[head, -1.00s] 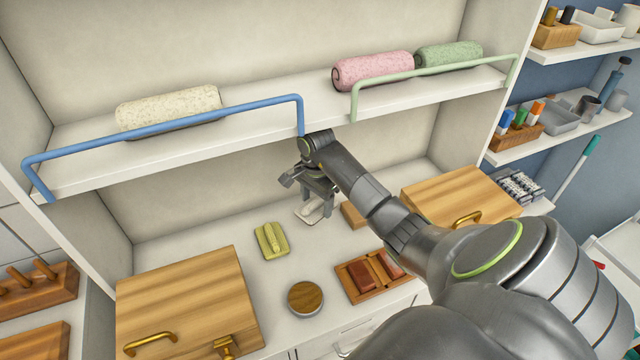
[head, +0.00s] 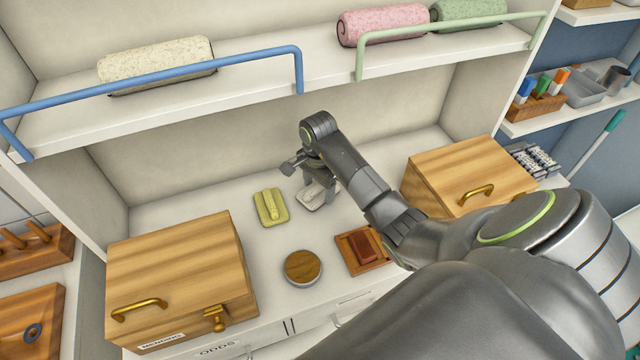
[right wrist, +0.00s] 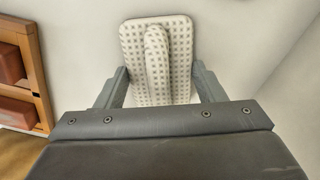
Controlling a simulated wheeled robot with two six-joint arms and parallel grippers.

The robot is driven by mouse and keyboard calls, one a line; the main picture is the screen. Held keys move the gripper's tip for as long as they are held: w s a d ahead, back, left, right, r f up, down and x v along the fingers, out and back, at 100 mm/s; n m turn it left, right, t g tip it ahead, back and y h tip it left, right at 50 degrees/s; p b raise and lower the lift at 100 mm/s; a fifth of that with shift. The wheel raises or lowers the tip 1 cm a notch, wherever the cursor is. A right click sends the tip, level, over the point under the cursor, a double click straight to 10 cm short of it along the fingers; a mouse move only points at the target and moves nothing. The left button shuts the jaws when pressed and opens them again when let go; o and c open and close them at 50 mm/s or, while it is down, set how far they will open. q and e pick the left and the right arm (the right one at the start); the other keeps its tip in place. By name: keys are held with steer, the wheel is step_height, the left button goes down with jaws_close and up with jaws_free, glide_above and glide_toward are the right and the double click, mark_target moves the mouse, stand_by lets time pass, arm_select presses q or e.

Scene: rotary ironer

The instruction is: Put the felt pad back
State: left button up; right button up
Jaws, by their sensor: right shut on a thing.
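A pale pad with a dark dotted pattern and a raised ridge grip (head: 313,198), seemingly the felt pad, is at the counter behind the round wooden lid. My right gripper (head: 319,184) is shut on its ridge from above. In the right wrist view the pad (right wrist: 180,60) lies flat between the two fingers. I cannot tell whether its underside touches the counter. A similar yellow-green pad with a ridge (head: 270,207) lies just to its left, apart from it. My left gripper is not in view.
A wooden box with a brass latch (head: 180,265) stands at the left, another wooden box (head: 470,170) at the right. A round wooden lid (head: 302,267) and a tray with red-brown blocks (head: 350,262) lie in front. The shelf with a blue rail (head: 150,80) overhangs the back.

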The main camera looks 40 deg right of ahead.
steer(key=o, duration=0.5)
steer(key=shift+f, duration=0.15)
steer(key=o, duration=0.4)
steer(key=shift+w+d+f, duration=0.1)
steer(key=shift+w+d, duration=0.05)
steer(key=shift+d, duration=0.05)
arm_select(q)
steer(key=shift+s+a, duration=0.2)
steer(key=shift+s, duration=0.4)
arm_select(e)
steer(key=shift+a+r, duration=0.1)
steer(key=shift+r, duration=0.4)
step_height(320, 180, up, 5)
steer(key=shift+f+b, duration=0.1)
steer(key=shift+b, duration=0.5)
steer(key=shift+r+p, duration=0.65)
steer(key=shift+p, duration=0.25)
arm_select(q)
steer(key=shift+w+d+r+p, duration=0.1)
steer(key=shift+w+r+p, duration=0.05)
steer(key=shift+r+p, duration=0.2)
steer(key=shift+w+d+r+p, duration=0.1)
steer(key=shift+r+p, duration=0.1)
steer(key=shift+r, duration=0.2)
arm_select(e)
steer(key=shift+r, duration=0.5)
